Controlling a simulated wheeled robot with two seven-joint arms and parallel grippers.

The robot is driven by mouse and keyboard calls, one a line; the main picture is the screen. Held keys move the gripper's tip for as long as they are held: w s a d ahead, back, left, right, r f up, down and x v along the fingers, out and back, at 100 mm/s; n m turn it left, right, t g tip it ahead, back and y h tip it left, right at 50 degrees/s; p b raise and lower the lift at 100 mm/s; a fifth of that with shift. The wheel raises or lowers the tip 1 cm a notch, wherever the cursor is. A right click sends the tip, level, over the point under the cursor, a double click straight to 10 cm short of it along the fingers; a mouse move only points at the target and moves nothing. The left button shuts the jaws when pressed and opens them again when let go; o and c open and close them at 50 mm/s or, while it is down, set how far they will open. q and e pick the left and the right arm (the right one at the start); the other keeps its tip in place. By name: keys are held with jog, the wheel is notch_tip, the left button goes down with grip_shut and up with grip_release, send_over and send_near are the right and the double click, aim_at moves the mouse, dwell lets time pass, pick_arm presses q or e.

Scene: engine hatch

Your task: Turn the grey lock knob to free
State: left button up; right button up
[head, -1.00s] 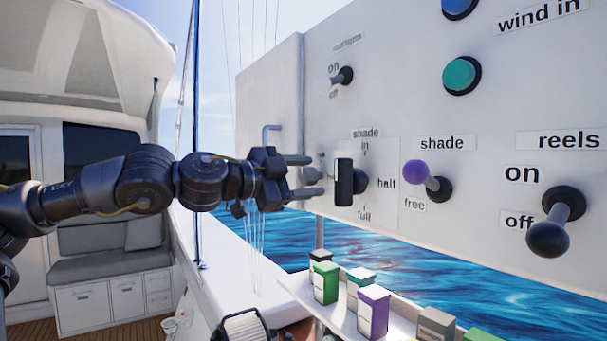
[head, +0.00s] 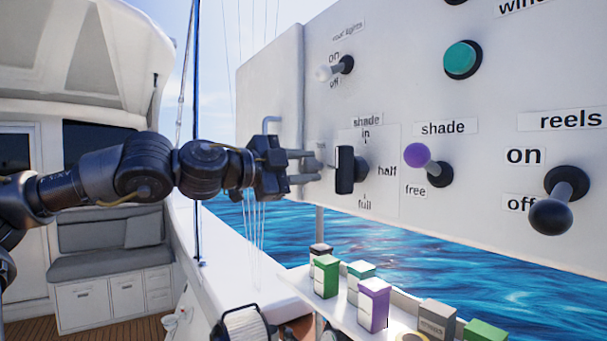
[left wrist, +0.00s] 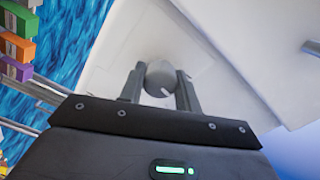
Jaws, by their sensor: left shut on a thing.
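The grey lock knob (left wrist: 160,74) is round, with a white line on its face, and is mounted on the white panel. In the left wrist view it sits between the two fingers of my left gripper (left wrist: 160,90). In the head view my left gripper (head: 308,167) comes in from the left at the panel's left part, its fingers shut on the knob, which they mostly hide. I cannot read any label for this knob. My right gripper is not in view.
Just right of my gripper is a black shade knob (head: 345,170). Further right are a purple-tipped shade lever (head: 417,155), a black reels lever (head: 551,216) and a teal button (head: 462,59). A shelf (head: 346,312) with several small boxes is below.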

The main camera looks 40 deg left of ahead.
pick_arm(q)
jog(key=m+b, duration=0.1)
jog(key=m, duration=0.1)
jog(key=m+b, duration=0.1)
jog(key=b, duration=0.1)
jog(key=shift+f+m, duration=0.2)
jog(key=shift+m, duration=0.2)
jog(key=m+b, duration=0.3)
jog(key=m, duration=0.1)
jog(key=shift+m, duration=0.3)
jog(key=m+b, duration=0.2)
jog(key=m, duration=0.1)
jog(key=shift+b, duration=0.35)
jog(key=shift+m+b, duration=1)
jog(key=shift+m, duration=1.2)
jog(key=o, duration=1)
jog(key=shift+r, duration=0.1)
